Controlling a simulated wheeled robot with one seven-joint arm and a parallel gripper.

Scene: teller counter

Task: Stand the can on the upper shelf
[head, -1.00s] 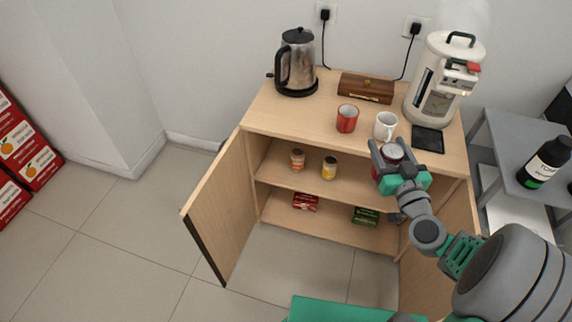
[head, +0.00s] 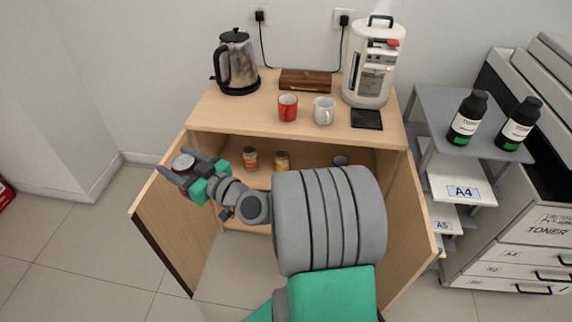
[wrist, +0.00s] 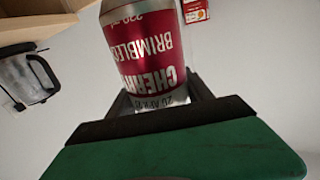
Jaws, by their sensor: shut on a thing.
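The can, dark red with a silver end, is held in my gripper (head: 172,160) in the head view, in front of the open left cabinet door. Its label (wrist: 148,48) shows close up in the wrist view, with upside-down white lettering. My gripper is shut on the can, clear of the shelves. The upper shelf (head: 264,179) is inside the open cabinet, to the right of my gripper. A small dark purple item (head: 340,160) shows further right. My arm hides much of the shelf.
The open left door (head: 172,225) and right door (head: 414,235) flank the cabinet. On the cabinet top (head: 235,112) are a kettle (head: 236,62), red mug (head: 288,108), white mug (head: 324,111), wooden box (head: 305,80) and coffee machine (head: 372,65). Toner bottles (head: 467,117) stand right.

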